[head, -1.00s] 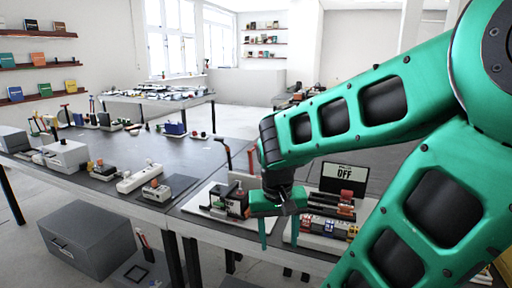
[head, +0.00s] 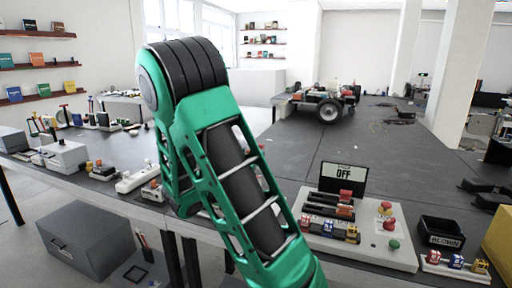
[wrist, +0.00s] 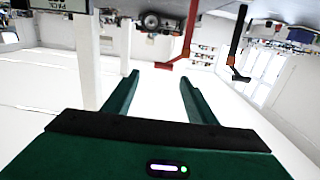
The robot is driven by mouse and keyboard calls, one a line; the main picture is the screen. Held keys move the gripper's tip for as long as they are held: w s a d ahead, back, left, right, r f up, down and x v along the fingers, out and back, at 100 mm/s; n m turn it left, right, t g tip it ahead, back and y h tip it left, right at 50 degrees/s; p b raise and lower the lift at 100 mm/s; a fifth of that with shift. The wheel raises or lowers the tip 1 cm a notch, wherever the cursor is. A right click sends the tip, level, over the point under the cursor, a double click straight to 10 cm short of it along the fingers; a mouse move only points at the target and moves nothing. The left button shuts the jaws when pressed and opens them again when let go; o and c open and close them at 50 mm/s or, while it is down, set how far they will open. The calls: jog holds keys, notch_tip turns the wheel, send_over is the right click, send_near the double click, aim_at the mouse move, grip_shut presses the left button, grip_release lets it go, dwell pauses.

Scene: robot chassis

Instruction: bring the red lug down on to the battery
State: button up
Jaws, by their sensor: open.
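My gripper (wrist: 159,76) is open and empty in the wrist view, with its two green fingers apart. That view is upside down. A red upright with a short red arm at its end, apparently the red lug (wrist: 187,40), stands beyond the fingertips, apart from them. A dark upright (wrist: 236,45) with a small orange part stands to its right. The battery cannot be made out in the wrist view. In the head view my arm covers the spot where the battery stands, and my gripper is hidden behind it too.
A black bin (head: 441,234) marked BLOWN is further right. A wheeled chassis (head: 329,103) stands at the back. The grey table (head: 300,150) between is mostly clear.

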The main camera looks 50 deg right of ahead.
aim_at(258, 145)
jog(key=x, duration=0.7)
jog(key=w+x, duration=0.1)
jog(key=x, duration=0.2)
jog(key=shift+w+d+r, duration=0.1)
jog(key=shift+d+r, duration=0.05)
jog(key=shift+r, duration=0.15)
jog(key=shift+t, duration=0.3)
grip_shut()
